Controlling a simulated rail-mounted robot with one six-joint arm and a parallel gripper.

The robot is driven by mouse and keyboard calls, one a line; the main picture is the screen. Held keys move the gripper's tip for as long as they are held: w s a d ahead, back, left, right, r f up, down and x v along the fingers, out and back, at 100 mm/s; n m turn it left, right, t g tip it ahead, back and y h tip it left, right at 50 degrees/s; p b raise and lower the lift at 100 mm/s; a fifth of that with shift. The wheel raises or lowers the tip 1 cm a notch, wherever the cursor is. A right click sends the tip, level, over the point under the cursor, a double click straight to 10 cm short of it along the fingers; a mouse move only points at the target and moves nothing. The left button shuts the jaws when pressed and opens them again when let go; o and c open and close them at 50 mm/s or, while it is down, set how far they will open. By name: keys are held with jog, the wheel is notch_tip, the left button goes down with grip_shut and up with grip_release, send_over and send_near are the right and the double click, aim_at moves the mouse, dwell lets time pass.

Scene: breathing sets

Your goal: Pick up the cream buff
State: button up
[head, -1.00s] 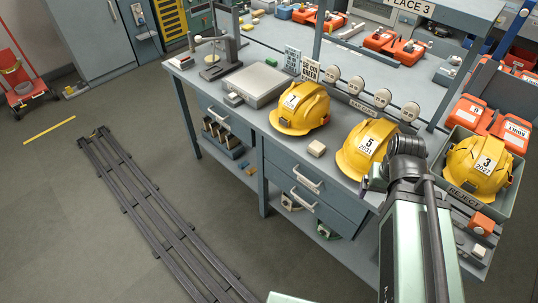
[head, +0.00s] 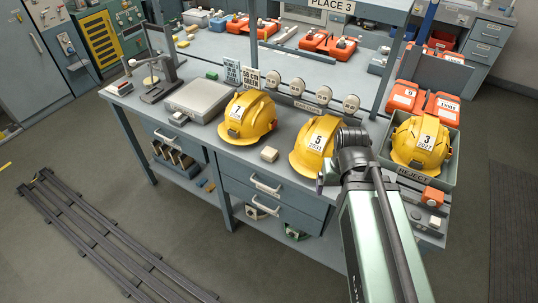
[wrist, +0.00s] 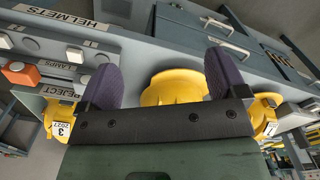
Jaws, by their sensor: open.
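A small cream block (head: 269,154), which looks like the cream buff, lies on the grey bench between yellow helmet 7 (head: 248,117) and yellow helmet 5 (head: 316,149). My gripper (wrist: 163,78) is open and empty, its two purple fingers wide apart in the wrist view. Beyond the gap between them is a yellow helmet (wrist: 172,88). In the head view my gripper is mostly hidden by my arm, at the bench front by helmet 5, right of the cream block. I cannot make out the cream block in the wrist view.
Helmet 3 (head: 421,143) sits in the grey reject tray (head: 412,175) at right. Below it are an orange block (head: 432,196) and a pale block (head: 435,221). A flat grey box (head: 200,101) stands left. Several pale discs line the bench behind the helmets.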

jog(key=m+b, duration=0.2)
jog(key=b, duration=0.5)
send_near(269, 151)
jog(key=shift+s+d+f, duration=0.1)
jog(key=shift+s+d, duration=0.05)
jog(key=shift+s, duration=0.8)
jog(key=f+m+b, duration=0.1)
jog(key=f+b, duration=0.2)
jog(key=w+f+m+b, duration=0.1)
jog(key=f+b, duration=0.3)
jog(key=f+m+b, duration=0.1)
jog(key=f+b, duration=0.2)
jog(key=shift+w+f+m, duration=0.35)
jog(key=shift+w+m, duration=0.05)
jog(key=shift+r, duration=0.25)
jog(key=c, duration=1)
